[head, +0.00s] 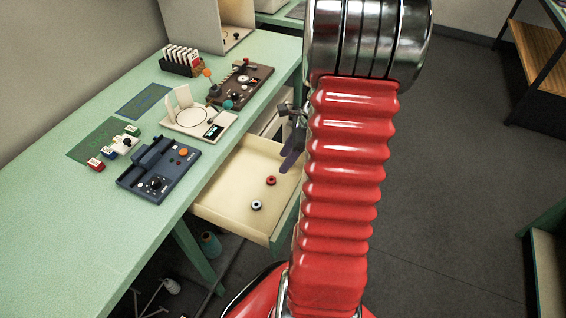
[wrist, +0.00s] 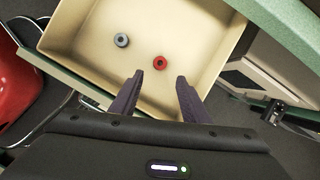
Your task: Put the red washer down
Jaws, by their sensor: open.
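The red washer (head: 271,181) lies flat on the floor of the open cream drawer (head: 228,206), and it also shows in the wrist view (wrist: 160,63). A grey-blue washer (head: 256,205) lies in the same drawer, apart from the red one; in the wrist view it is to the left (wrist: 121,40). My gripper (wrist: 165,82) is open and empty. Its two dark purple fingers point toward the red washer, which shows beyond and between the tips, touching neither. In the head view my gripper (head: 290,160) is over the drawer, partly hidden by my red arm.
The green bench (head: 75,225) above the drawer holds a blue device (head: 158,168), a cream scale (head: 198,120), a brown device (head: 240,85) and a card rack (head: 181,60). A dark shelf unit (head: 540,50) stands at the right. The floor between is clear.

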